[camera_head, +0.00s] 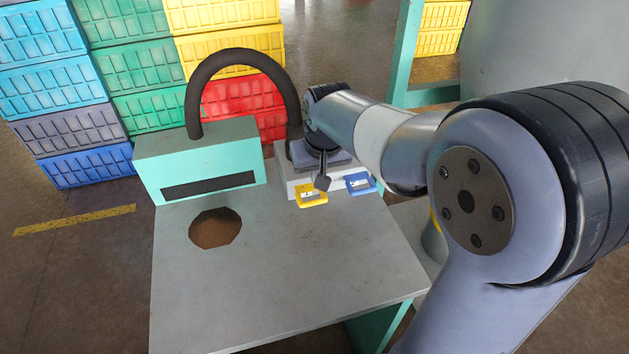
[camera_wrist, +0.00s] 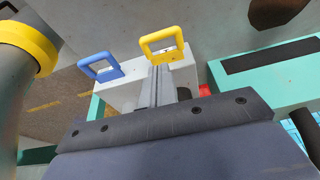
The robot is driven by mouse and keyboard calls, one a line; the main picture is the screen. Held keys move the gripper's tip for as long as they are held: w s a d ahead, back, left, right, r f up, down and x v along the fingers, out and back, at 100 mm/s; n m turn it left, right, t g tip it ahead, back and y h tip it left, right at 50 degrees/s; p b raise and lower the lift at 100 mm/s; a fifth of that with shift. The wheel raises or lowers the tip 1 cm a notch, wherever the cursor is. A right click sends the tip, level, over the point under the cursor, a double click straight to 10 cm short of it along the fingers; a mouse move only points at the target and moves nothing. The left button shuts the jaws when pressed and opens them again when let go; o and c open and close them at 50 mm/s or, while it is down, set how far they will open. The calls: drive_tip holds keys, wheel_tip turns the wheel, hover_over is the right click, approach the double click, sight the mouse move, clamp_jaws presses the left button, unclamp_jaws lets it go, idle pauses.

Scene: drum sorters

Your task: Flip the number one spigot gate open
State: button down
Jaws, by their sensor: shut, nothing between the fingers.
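Two handle-like spigot gates sit on the front of a small white box (camera_head: 297,187). The yellow gate (camera_head: 311,198) is on the left and the blue gate (camera_head: 360,183) on the right. Each has a pale label too small to read, so I cannot tell which is number one. In the wrist view the yellow gate (camera_wrist: 164,44) is at top centre and the blue gate (camera_wrist: 100,67) to its left. My gripper (camera_head: 322,184) is shut and empty, its tips close by the yellow gate. I cannot tell whether they touch it.
A grey table (camera_head: 270,270) with a round brown-filled hole (camera_head: 215,229) lies in front, mostly clear. A teal box (camera_head: 200,160) with a dark slot stands at left, a thick black hose (camera_head: 240,58) arching from it. Stacked coloured crates (camera_head: 130,60) stand behind.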

drive_tip(key=shift+r, duration=0.1)
drive_tip(key=shift+w, duration=0.1)
drive_tip(key=x, duration=1)
drive_tip(key=shift+p, duration=0.35)
drive_tip(key=shift+s+d+b, duration=0.2)
drive_tip(key=shift+s+b, duration=0.05)
drive_tip(key=shift+s, duration=0.65)
drive_tip(key=shift+s+d+b, duration=0.15)
drive_tip(key=shift+s+b, duration=0.1)
drive_tip(key=shift+s, duration=0.7)
drive_tip(key=shift+s+d+b, duration=0.2)
drive_tip(key=shift+s+b, duration=0.05)
drive_tip(key=shift+s, duration=0.65)
